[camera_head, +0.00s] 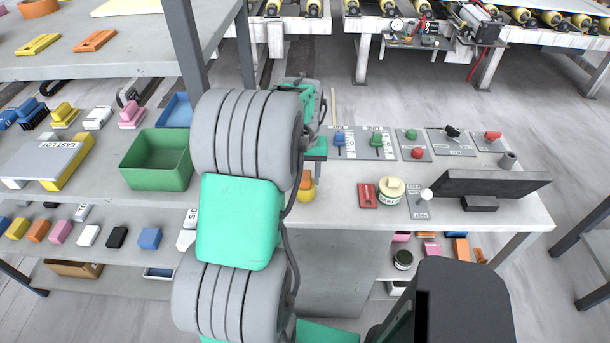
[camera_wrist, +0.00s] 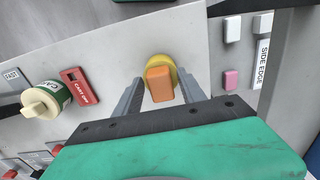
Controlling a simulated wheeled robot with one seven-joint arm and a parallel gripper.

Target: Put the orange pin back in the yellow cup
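The yellow cup (camera_head: 307,195) stands on the grey bench top, beside my arm. The orange pin (camera_head: 306,181) shows directly at its top. In the wrist view the pin (camera_wrist: 159,84) looks like a rounded orange block, overlapping the yellow cup (camera_wrist: 158,60). The pin looks seated in the cup's mouth, but its lower end is hidden. My gripper (camera_wrist: 160,76) has its two grey fingers apart, one on each side of the pin, with narrow gaps visible. In the head view the fingers are mostly hidden by my arm.
The bench also carries a red block (camera_head: 367,195), a cream-lidded jar (camera_head: 391,191), a dark monitor (camera_head: 491,185) and several labelled switch plates. A green bin (camera_head: 156,160) stands on the shelf at left. Bare bench lies between cup and red block.

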